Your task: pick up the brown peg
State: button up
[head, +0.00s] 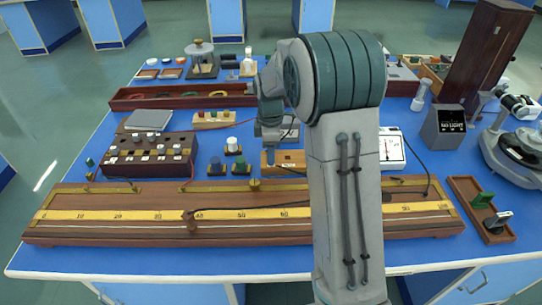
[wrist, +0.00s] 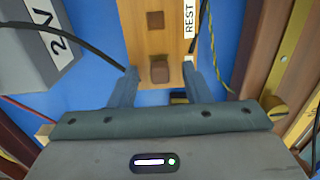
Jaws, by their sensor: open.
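The brown peg (wrist: 159,70) stands at the near end of a light wooden block (wrist: 172,40) in the wrist view. A second brown square (wrist: 155,20) shows farther along the block; I cannot tell whether it is a peg or a hole. My gripper (wrist: 159,72) is open, with one finger on each side of the peg. A gap seems to show between the peg and each finger. In the head view the wooden block (head: 292,161) is partly behind my arm, and the peg cannot be made out.
A white REST label (wrist: 190,18) lies on the block. A grey box (wrist: 32,42) with a white label and a black cable (wrist: 90,45) are at left. A long wooden scale board (head: 150,215) lies in front. Several small knobs stand nearby, including a white-topped one (head: 232,145).

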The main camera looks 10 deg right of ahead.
grip_shut()
jog(key=shift+r, duration=0.15)
notch_tip(320, 180, up, 4)
jog(key=shift+r, duration=0.1)
jog(key=shift+s+d+r+p, duration=1.5)
jog(key=shift+s+d+r, duration=1.65)
jog(key=shift+d+r, duration=1.7)
jog(key=shift+w+a+f+n+b, duration=0.1)
jog(key=shift+w+a+f+n, duration=0.75)
jog(key=shift+f, duration=1.45)
jog(key=shift+w+a+f+n+b, duration=0.1)
jog(key=shift+w+a+f+n, duration=0.65)
jog(key=shift+f, duration=1.55)
jog(key=shift+w+a+f+n+b, duration=0.1)
jog(key=shift+w+a+f+n, duration=0.7)
jog(key=shift+f, duration=1.5)
